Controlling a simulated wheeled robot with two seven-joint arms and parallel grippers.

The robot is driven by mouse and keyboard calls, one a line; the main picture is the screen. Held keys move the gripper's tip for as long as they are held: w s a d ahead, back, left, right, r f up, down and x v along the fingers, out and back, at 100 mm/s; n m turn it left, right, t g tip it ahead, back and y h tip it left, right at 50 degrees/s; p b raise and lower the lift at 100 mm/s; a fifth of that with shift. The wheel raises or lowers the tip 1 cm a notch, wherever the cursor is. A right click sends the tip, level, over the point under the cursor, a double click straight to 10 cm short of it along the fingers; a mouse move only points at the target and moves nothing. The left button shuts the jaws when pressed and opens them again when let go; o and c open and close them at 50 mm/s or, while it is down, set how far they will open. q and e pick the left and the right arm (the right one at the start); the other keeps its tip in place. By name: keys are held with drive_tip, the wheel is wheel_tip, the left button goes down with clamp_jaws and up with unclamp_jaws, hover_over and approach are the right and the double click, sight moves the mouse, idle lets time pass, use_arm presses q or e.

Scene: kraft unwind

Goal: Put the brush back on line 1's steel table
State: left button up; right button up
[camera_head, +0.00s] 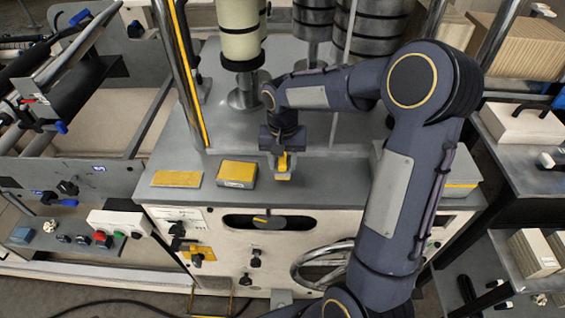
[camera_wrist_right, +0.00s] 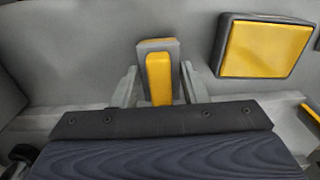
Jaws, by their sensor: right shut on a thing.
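My right gripper (camera_head: 283,168) points down over the front part of the grey steel table (camera_head: 330,172) and is shut on a yellow and grey thing that I take to be the brush (camera_head: 284,160). In the right wrist view the brush (camera_wrist_right: 158,75) stands upright between the two grey fingers (camera_wrist_right: 159,90). I cannot tell whether its lower end touches the tabletop. No line number is readable on the table. My left gripper is not in view.
A grey block with a yellow top (camera_head: 237,174) sits left of the gripper, also in the right wrist view (camera_wrist_right: 265,48). A flat yellow pad (camera_head: 177,179) lies farther left. A cream roll (camera_head: 240,35) and dark cylinders (camera_head: 370,45) stand behind. A handwheel (camera_head: 322,262) is below.

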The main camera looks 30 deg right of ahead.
drive_tip(key=shift+f, duration=0.9)
drive_tip(key=shift+f, duration=0.2)
drive_tip(key=o, duration=0.9)
drive_tip(key=shift+o, duration=0.2)
drive_tip(key=shift+r, duration=0.15)
